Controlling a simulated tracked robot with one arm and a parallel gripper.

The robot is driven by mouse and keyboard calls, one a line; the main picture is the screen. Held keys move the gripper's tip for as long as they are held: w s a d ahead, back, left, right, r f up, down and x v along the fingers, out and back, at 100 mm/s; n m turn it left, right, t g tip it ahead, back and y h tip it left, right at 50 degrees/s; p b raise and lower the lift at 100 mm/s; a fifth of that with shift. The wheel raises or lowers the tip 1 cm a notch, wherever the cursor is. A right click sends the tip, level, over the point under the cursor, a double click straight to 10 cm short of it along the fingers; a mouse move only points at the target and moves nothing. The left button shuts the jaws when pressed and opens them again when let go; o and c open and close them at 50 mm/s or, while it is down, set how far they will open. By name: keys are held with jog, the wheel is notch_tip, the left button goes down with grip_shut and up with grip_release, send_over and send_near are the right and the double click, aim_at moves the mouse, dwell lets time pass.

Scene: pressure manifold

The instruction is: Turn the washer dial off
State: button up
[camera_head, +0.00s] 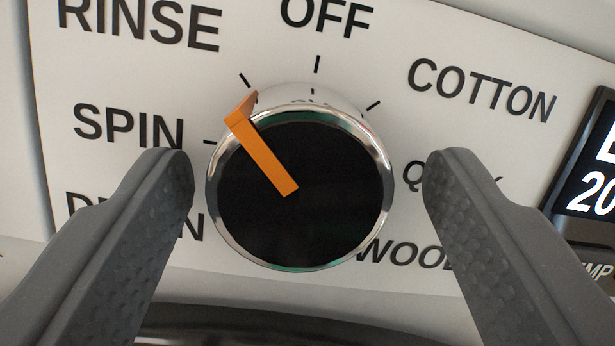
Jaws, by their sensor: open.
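The washer dial (330,215) is a round black knob with a chrome rim, in the middle of the view. Its orange pointer (262,153) points up and left, close to the tick below the RINSE label (140,22). The OFF label (326,17) and its tick stand above the dial, right of the pointer. My gripper (310,180) is open, with one dark grey finger on each side of the dial. A gap shows between the dial and each finger, wider on the right. How deep the fingertips reach toward the panel is hard to tell.
The white panel (440,45) also carries SPIN (128,126) at left and COTTON (482,90) at right. My fingers partly cover the lower labels. A dark display (595,165) is at the right edge. A dark curved edge (300,325) runs below.

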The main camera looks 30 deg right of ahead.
jog(key=shift+a, duration=0.1)
jog(key=c, duration=1)
jog(key=shift+a+m, duration=0.1)
jog(key=shift+m, duration=0.2)
jog(key=m+p, duration=0.1)
jog(key=m, duration=0.1)
jog(key=m+g+h+p, duration=0.1)
jog(key=m, duration=0.2)
jog(key=shift+a+h, duration=0.1)
jog(key=shift+h, duration=0.2)
jog(key=shift+m+g+h, duration=0.4)
jog(key=shift+m+g, duration=0.1)
jog(key=shift+m, duration=1.8)
jog(key=o, duration=1)
